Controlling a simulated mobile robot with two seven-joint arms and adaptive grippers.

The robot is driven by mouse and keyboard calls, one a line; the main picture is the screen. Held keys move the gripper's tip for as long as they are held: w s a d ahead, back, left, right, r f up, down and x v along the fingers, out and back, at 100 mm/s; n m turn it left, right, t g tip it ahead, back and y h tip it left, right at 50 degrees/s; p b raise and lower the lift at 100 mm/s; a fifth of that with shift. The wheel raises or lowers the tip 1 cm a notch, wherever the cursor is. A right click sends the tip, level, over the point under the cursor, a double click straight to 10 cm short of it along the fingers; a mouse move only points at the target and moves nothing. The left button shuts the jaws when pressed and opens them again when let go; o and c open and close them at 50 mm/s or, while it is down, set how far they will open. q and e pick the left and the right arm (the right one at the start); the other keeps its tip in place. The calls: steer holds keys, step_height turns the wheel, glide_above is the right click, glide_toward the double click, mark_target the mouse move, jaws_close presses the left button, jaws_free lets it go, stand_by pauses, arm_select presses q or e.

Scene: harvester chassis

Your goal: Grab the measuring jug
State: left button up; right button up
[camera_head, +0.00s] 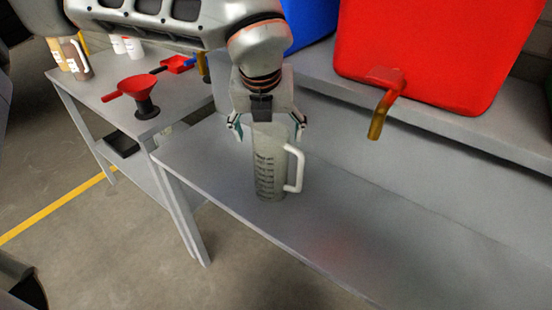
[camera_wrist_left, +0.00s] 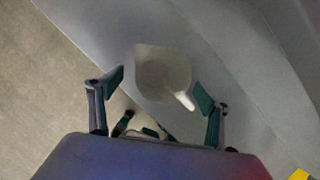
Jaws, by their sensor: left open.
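The measuring jug (camera_head: 269,172) is a pale translucent jug with dark scale marks and a white handle on its right side. It stands upright on the grey bench (camera_head: 378,232). My left gripper (camera_head: 266,132) is above the jug, pointing down, with its fingers spread to either side of the jug's top. In the left wrist view the jug's opening (camera_wrist_left: 163,74) lies ahead of and between the open fingers of the left gripper (camera_wrist_left: 158,92), with the handle toward the right finger. I cannot see contact between fingers and jug. My right gripper does not show.
A red container (camera_head: 435,45) with a tap (camera_head: 382,105) stands on the raised shelf behind, beside a blue container (camera_head: 310,22). A table (camera_head: 90,85) at the left holds a red funnel (camera_head: 135,88) and several bottles (camera_head: 76,60). The bench right of the jug is clear.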

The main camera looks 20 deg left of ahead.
mark_target(276, 168)
arm_select(q)
steer(key=shift+x, duration=1.1)
steer(key=x, duration=0.6)
steer(key=shift+d+f, duration=0.1)
steer(key=c, duration=1)
steer(key=shift+c, duration=0.7)
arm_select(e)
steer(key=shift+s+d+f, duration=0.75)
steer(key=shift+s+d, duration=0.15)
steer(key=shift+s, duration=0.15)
